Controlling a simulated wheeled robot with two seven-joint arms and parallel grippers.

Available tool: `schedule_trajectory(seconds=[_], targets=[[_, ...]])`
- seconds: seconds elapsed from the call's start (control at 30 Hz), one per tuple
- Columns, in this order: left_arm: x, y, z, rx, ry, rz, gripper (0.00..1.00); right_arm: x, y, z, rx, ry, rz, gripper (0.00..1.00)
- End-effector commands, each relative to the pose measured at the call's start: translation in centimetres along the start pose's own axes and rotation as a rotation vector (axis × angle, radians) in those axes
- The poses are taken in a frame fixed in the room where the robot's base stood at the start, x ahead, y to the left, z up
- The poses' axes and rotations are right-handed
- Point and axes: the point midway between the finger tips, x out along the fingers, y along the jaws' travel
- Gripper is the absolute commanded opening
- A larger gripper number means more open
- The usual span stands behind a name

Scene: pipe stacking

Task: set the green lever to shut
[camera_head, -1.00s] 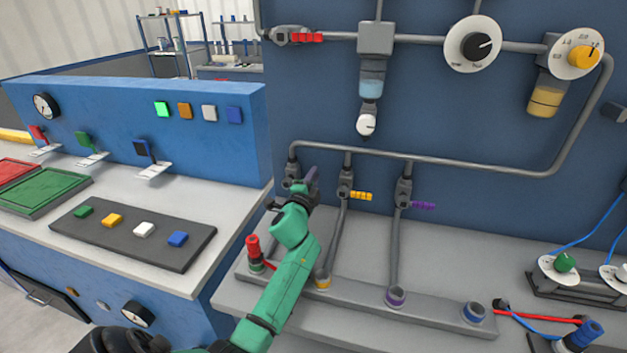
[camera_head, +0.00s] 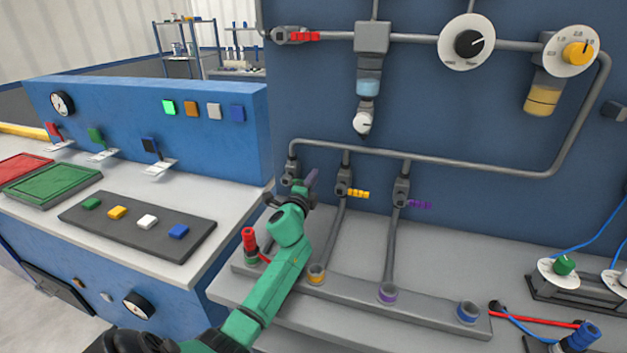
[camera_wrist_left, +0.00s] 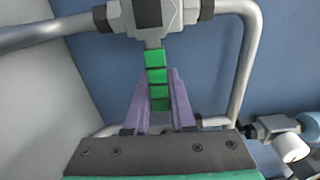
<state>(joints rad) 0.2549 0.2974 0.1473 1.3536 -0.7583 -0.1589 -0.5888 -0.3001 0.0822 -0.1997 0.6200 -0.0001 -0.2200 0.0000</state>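The green lever (camera_wrist_left: 157,76) is a row of green blocks hanging from a grey valve body in the left wrist view. The purple fingers of my left gripper (camera_wrist_left: 160,99) lie close along both its sides and appear closed on it. In the head view my left gripper (camera_head: 311,183) is at the leftmost valve of the lower pipe row, and the gripper and green arm hide the lever there. My right gripper is not in view.
A yellow lever (camera_head: 358,194) and a purple lever (camera_head: 420,204) are on valves to the right. A red-capped fitting (camera_head: 249,240) stands beside my forearm. The lower pipe (camera_head: 450,162) runs just above the valves.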

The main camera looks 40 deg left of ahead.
Motion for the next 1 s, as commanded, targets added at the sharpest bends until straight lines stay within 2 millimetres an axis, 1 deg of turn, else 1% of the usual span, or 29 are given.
schedule_trajectory(seconds=[0.03, 0.07, 0.37, 0.47, 0.6, 0.73, 0.83, 1.0], targets=[[0.0, 0.1, 0.0, 0.0, 0.0, 0.001, 0.45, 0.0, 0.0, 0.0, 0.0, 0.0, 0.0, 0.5], [0.0, 0.1, 0.0, 0.0, 0.0, 0.001, 0.49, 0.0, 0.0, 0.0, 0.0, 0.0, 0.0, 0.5], [-0.1, 0.0, 0.0, -0.002, 0.0, 0.0, 0.49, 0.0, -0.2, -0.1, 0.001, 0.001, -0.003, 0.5], [-1.1, 0.1, 0.0, 0.0, 0.001, 0.001, 0.49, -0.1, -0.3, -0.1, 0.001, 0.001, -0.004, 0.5], [-4.0, 0.1, 0.0, 0.001, 0.002, 0.001, 0.49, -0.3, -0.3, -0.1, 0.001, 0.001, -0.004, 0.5], [-6.5, 0.2, 0.0, -0.001, 0.002, 0.002, 0.49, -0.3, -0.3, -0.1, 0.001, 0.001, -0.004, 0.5], [-7.4, 0.1, 0.0, -0.001, 0.0, 0.001, 0.49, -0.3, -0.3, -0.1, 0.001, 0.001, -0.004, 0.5], [-7.5, 0.1, 0.0, -0.001, 0.0, 0.001, 0.49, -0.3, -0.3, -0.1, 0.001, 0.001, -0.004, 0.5]])
